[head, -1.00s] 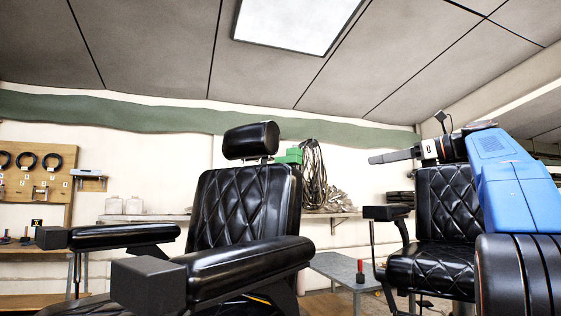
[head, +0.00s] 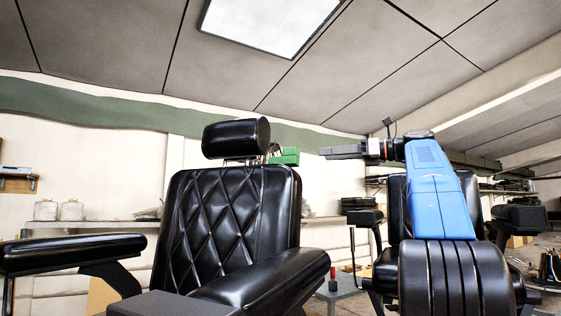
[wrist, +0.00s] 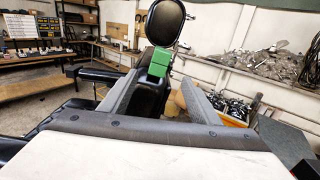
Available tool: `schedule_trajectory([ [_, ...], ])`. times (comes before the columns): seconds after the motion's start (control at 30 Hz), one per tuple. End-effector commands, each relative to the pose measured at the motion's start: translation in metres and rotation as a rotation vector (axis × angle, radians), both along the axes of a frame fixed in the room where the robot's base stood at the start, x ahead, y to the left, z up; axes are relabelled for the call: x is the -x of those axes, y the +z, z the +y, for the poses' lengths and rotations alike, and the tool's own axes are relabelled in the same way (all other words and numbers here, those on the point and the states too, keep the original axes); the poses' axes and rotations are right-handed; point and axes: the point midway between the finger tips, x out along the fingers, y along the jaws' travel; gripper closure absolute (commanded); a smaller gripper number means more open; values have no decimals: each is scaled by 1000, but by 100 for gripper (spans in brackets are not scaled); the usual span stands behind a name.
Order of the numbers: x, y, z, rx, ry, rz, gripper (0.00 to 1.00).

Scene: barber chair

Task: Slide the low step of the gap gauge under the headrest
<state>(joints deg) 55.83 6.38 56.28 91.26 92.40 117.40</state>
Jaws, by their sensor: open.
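The black padded headrest (head: 236,138) sits on posts above the barber chair's quilted backrest (head: 225,215), with a narrow gap between. The green stepped gap gauge (head: 286,156) shows at the headrest's right lower edge, level with that gap. I cannot tell whether its low step is under the headrest. My gripper (head: 324,153) is open, to the right of the gauge, pointing left at it. In the wrist view, the gauge (wrist: 158,62) appears beyond and between my spread fingers (wrist: 163,74), below the oval headrest end (wrist: 165,22). The fingers appear apart from it.
The chair's armrests (head: 75,253) reach toward the camera. A second black chair (head: 388,268) stands behind my arm at the right. A grey side table (head: 343,289) with a red-topped item is between the chairs. Wall shelves run behind.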

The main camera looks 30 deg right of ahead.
Motion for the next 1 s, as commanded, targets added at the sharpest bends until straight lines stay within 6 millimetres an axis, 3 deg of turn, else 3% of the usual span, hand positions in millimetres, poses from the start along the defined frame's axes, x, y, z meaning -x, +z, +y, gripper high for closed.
schedule_trajectory([
  [0.6,-76,-1,58,1,3,1,44],
  [1.0,-93,-2,71,0,2,0,44],
])
